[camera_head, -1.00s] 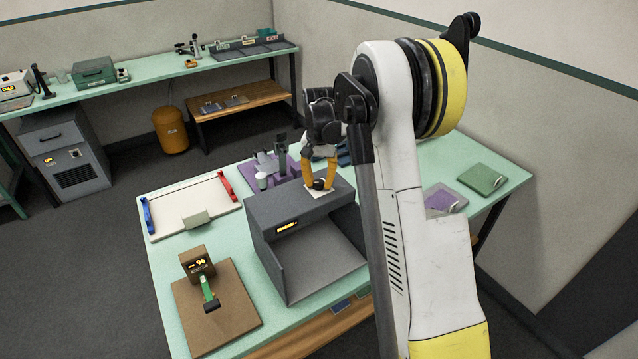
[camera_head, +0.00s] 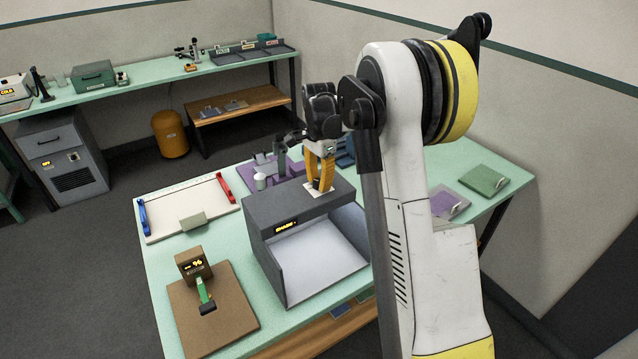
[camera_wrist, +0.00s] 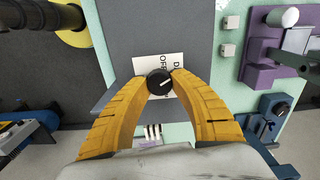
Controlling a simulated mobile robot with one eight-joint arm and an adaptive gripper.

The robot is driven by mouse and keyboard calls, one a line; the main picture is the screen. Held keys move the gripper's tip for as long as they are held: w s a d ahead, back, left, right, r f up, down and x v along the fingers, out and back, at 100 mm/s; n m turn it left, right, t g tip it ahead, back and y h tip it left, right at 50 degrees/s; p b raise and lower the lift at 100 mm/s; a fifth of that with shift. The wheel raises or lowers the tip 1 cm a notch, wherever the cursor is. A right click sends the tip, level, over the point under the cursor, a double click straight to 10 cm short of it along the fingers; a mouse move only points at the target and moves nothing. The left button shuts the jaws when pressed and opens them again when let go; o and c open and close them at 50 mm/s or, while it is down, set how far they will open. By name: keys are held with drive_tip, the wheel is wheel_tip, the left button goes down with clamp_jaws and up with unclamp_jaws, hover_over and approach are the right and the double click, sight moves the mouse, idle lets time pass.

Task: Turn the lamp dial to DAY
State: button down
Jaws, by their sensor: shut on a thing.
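The lamp dial (camera_wrist: 160,82) is a round black knob with a pale pointer line, on a white label plate (camera_wrist: 148,66) on top of the dark grey lamp box (camera_head: 280,216). In the wrist view the pointer slants toward the upper right; the label's letters are partly hidden, with "OF" and a "D" readable. My gripper (camera_wrist: 159,84) has its yellow fingers closed on both sides of the dial. In the head view my gripper (camera_head: 319,185) reaches down onto the box top. The box's front display (camera_head: 286,227) glows yellow, and its inside is brightly lit.
A brown stand with a green lever (camera_head: 205,295) is left of the box. A white tray with red and blue ends (camera_head: 185,209) lies behind it. A purple fixture (camera_head: 283,168) stands close behind the box.

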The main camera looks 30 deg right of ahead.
sight(319, 181)
drive_tip(key=shift+m, duration=0.4)
drive_tip(key=c, duration=1.1)
unclamp_jaws()
drive_tip(key=shift+o, duration=0.2)
wheel_tip(319, 181, up, 12)
